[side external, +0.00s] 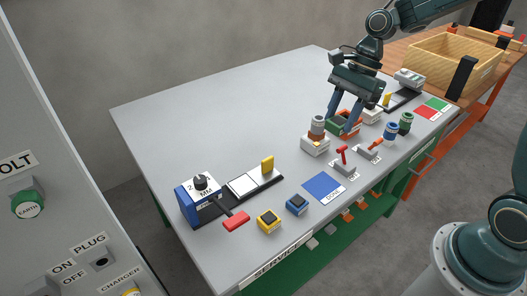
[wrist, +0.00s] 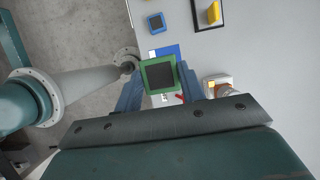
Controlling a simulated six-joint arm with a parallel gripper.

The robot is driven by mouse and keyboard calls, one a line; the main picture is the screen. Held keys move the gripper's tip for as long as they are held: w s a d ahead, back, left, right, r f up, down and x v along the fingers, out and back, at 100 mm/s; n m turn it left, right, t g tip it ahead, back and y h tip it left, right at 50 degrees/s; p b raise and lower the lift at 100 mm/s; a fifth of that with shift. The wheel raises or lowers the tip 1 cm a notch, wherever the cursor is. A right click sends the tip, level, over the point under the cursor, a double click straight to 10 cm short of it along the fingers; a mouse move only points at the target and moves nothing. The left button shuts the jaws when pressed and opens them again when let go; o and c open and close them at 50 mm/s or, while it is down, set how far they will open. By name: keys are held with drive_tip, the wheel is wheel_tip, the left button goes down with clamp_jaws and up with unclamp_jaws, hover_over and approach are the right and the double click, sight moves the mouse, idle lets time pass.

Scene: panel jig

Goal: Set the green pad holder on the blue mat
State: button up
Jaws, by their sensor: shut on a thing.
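My gripper (side external: 342,124) is shut on the green pad holder (side external: 336,123), a square green frame around a dark pad. In the wrist view the holder (wrist: 158,75) sits between the two blue fingers and looks nearer than the table. Its exact height is hard to tell. The blue mat (side external: 323,187) lies flat near the table's front edge, bare, with a white label strip. In the side view it is in front of and left of my gripper. In the wrist view the holder hides part of the mat (wrist: 173,50).
A blue pad holder (side external: 297,204) and a yellow one (side external: 269,221) sit left of the mat. Red-handled switches (side external: 342,155) stand right of it. A white block with a stacked cylinder (side external: 316,134) stands beside my gripper. The back left of the table is clear.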

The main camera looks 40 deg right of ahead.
wheel_tip(320, 180, down, 16)
drive_tip(key=shift+f, duration=0.1)
idle(0.5)
drive_tip(key=shift+f, duration=1.85)
drive_tip(key=shift+f, duration=0.15)
drive_tip(key=o, duration=1.1)
drive_tip(key=v, duration=1.2)
